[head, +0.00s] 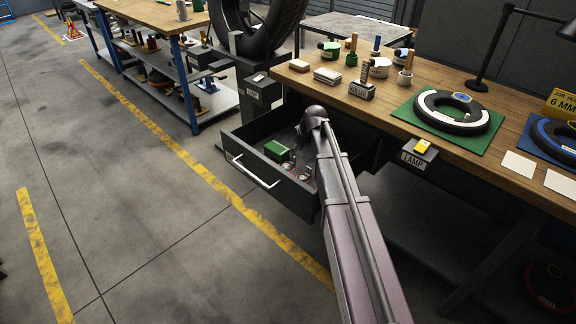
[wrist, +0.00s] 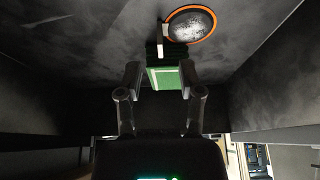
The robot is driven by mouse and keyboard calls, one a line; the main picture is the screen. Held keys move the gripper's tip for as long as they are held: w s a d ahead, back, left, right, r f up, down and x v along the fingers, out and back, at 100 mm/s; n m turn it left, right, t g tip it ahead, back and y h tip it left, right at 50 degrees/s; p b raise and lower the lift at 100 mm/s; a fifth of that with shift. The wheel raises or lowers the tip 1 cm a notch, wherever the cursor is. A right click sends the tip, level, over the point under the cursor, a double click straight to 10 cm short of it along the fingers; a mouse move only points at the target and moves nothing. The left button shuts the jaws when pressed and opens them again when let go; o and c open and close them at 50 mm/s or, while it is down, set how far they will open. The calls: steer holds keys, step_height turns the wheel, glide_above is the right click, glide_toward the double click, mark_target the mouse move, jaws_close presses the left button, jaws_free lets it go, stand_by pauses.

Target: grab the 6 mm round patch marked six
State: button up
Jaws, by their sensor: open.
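A drawer (head: 230,150) stands pulled out under the workbench. Inside it a green box (head: 277,150) and small round pieces with reddish rims (head: 303,174) show in the head view. In the wrist view a round dark grey patch with an orange rim (wrist: 191,25) lies beyond my fingertips, a little to the right. No number can be read on it, so I cannot tell if it is marked six. My gripper (wrist: 160,76) is open, with the green box (wrist: 165,76) showing between and just beyond its fingers. In the head view my arm hides part of the drawer.
The drawer walls (wrist: 275,75) rise close around my gripper. On the workbench (head: 400,100) above stand a tyre on a green mat (head: 405,112), boxes, cups and a lamp (head: 492,55). The floor left of the drawer is clear.

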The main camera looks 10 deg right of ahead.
mark_target(287, 163)
steer(key=shift+f, duration=0.15)
steer(key=shift+b+x, duration=2.35)
steer(key=shift+x, duration=0.1)
jaws_close()
